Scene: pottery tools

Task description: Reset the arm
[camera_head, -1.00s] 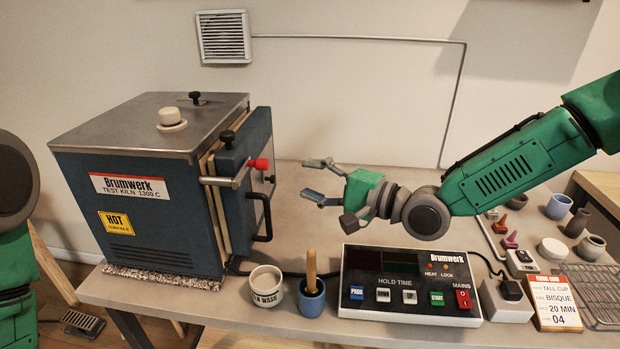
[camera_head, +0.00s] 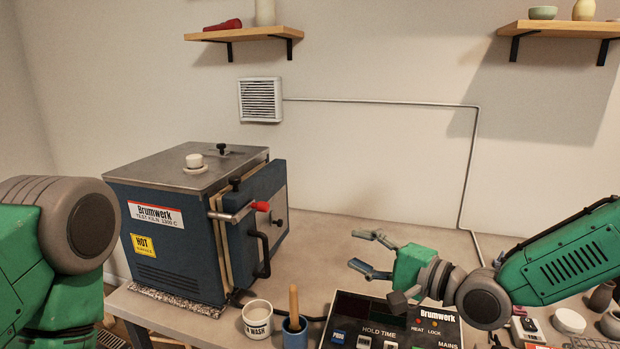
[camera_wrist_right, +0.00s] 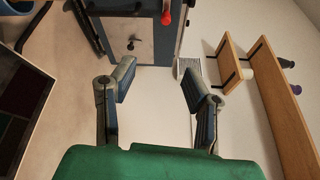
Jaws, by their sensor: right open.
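My right gripper (camera_head: 372,255) is open and empty. It hangs in the air above the table, to the right of the kiln door, with its fingers pointing left. In the right wrist view its two fingers (camera_wrist_right: 158,85) are spread with nothing between them, and the kiln (camera_wrist_right: 135,35) shows beyond them. My left arm (camera_head: 60,240) fills the left edge of the head view, but its gripper is out of the picture.
The blue kiln (camera_head: 165,240) has a handled front door (camera_head: 262,200). A wash cup (camera_head: 257,318), a blue pot (camera_head: 295,335) with a wooden-handled tool, and a controller box (camera_head: 390,318) stand along the front. Wall shelves (camera_head: 240,33) hang above.

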